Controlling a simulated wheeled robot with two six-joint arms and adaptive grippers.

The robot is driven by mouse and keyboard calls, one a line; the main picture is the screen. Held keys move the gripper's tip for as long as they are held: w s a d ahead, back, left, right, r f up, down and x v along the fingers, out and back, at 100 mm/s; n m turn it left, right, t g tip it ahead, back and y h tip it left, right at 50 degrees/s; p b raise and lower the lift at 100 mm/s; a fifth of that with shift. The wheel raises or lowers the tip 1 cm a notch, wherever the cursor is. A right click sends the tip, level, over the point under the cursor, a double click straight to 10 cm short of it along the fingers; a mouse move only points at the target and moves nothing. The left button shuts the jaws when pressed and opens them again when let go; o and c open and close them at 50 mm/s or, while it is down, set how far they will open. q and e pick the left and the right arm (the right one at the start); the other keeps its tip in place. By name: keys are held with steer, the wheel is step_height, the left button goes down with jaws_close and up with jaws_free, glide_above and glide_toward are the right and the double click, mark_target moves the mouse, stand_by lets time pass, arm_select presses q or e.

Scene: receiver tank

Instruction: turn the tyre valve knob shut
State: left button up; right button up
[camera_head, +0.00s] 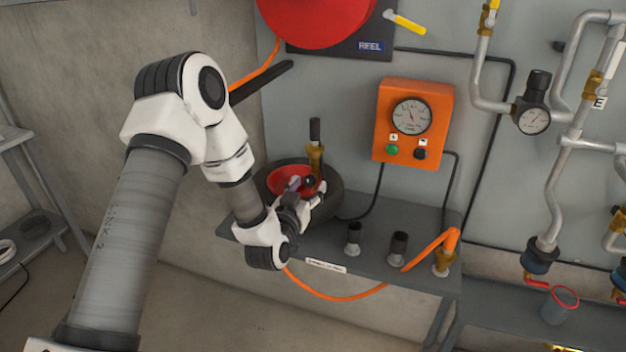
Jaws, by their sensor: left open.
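A black tyre (335,207) with a red hub (279,180) lies on the grey shelf. A brass valve (314,158) with a black upright top stands at the tyre. A small dark round knob (309,182) shows at the valve's lower part, close to the fingers. My left gripper (308,190) is open over the front of the tyre, with its fingers at the knob. Whether they touch the knob cannot be told. My left wrist and gripper hide part of the tyre and hub. My right gripper is not in view.
An orange gauge box (414,124) hangs on the wall behind. A red reel (315,18) is above. The shelf (330,248) carries two dark fittings (398,248) and an orange hose (430,250). Pipes (550,190) run at the right.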

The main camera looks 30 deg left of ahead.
arm_select(q)
steer(key=shift+x, duration=0.85)
steer(key=shift+w+a, duration=0.3)
steer(key=shift+w, duration=0.05)
steer(key=shift+d, duration=0.1)
jaws_close()
steer(key=shift+m+p, duration=0.3)
steer(key=shift+m, duration=0.5)
jaws_free()
